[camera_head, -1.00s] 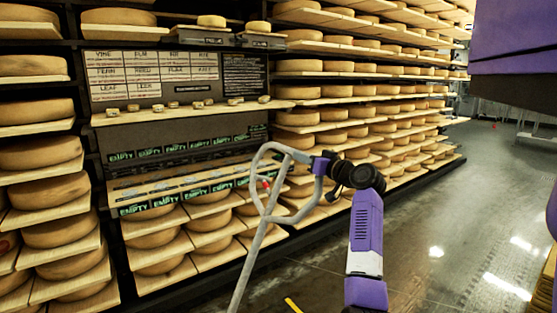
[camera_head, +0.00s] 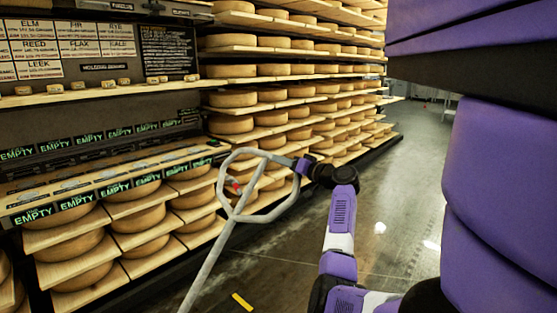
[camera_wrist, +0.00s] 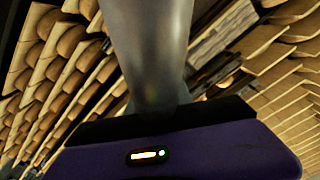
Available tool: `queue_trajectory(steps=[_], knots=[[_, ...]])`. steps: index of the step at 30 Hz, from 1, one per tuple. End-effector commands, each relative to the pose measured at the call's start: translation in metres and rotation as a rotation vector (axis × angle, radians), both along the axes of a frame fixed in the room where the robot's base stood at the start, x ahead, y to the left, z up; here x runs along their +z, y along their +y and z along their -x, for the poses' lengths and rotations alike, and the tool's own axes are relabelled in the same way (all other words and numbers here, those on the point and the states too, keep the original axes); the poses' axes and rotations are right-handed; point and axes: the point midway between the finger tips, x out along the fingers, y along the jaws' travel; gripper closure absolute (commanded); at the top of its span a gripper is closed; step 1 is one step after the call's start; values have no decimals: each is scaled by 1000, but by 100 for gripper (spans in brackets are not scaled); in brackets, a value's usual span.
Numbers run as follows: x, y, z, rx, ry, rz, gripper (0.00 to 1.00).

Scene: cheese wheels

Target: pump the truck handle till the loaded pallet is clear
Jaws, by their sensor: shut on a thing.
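The truck handle (camera_head: 207,262) is a grey tube with a closed loop at its top and a small red part inside the loop. It leans up to the right in the head view. My gripper (camera_head: 300,168) is shut on the right side of the loop. In the wrist view the grey tube of the handle (camera_wrist: 158,50) runs straight into my gripper (camera_wrist: 160,112), and its fingertips are hard to make out. The lower end of the handle is cut off by the bottom edge of the head view. The truck body, the pallet and its load are not in view.
Shelves of cheese wheels (camera_head: 232,98) line the left and back. A rack with "EMPTY" labels (camera_head: 115,188) stands left of the handle, below a lettered board (camera_head: 75,38). A yellow mark (camera_head: 242,301) shows low in the head view. Bare floor (camera_head: 385,205) lies to the right.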

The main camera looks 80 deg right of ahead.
Motion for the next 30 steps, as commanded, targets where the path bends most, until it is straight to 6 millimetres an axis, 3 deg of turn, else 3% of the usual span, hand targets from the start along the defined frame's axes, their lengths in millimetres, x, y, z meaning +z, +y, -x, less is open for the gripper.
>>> queue_trajectory(steps=[11, 12, 14, 24, 30], knots=[[0, 0, -1, 2, 0, 1, 100], [0, 0, -1, 2, 0, 1, 68], [0, 0, -1, 2, 0, 1, 56], [-1, 1, 1, 0, -1, -1, 55], [-1, 12, 21, -2, 1, 0, 55]])
